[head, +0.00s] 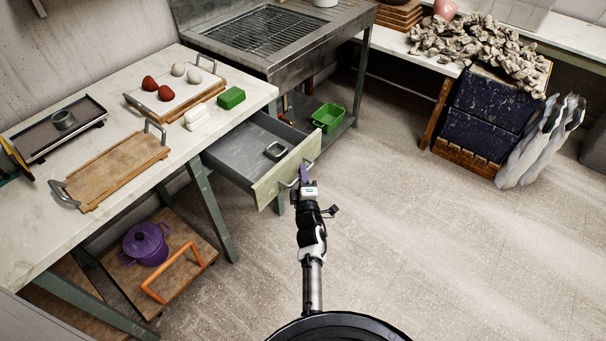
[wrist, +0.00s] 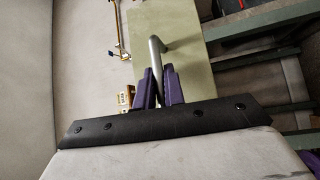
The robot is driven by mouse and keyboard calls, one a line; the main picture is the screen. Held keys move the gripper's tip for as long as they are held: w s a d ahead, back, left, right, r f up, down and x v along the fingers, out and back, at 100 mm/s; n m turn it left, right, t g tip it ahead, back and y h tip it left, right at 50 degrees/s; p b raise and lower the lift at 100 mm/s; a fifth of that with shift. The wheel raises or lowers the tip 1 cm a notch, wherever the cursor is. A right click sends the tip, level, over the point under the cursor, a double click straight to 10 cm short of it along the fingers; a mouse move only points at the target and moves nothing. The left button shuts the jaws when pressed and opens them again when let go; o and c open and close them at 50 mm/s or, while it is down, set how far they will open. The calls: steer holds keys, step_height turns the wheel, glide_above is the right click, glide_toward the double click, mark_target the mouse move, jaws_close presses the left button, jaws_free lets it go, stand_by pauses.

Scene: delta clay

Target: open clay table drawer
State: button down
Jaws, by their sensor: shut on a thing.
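The clay table (head: 105,95) has a light worn top and green legs, at the left in the head view. Its drawer (head: 236,157) stands pulled out well beyond the table edge. The drawer front (head: 285,171) is pale green with a metal bar handle (head: 310,164). A small dark metal-rimmed item (head: 275,151) lies inside the drawer. My gripper (head: 304,176) is at the drawer front. In the wrist view its purple fingers (wrist: 160,90) are shut on the metal handle (wrist: 156,47), with the pale green front (wrist: 178,30) behind. The fingertips partly hide the handle.
A purple pot (head: 146,243) sits on a low shelf. The floor (head: 430,240) at right is clear.

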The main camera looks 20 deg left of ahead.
steer(key=c, duration=1.5)
jaws_free()
steer(key=shift+s+d+f, duration=0.1)
steer(key=shift+s, duration=0.05)
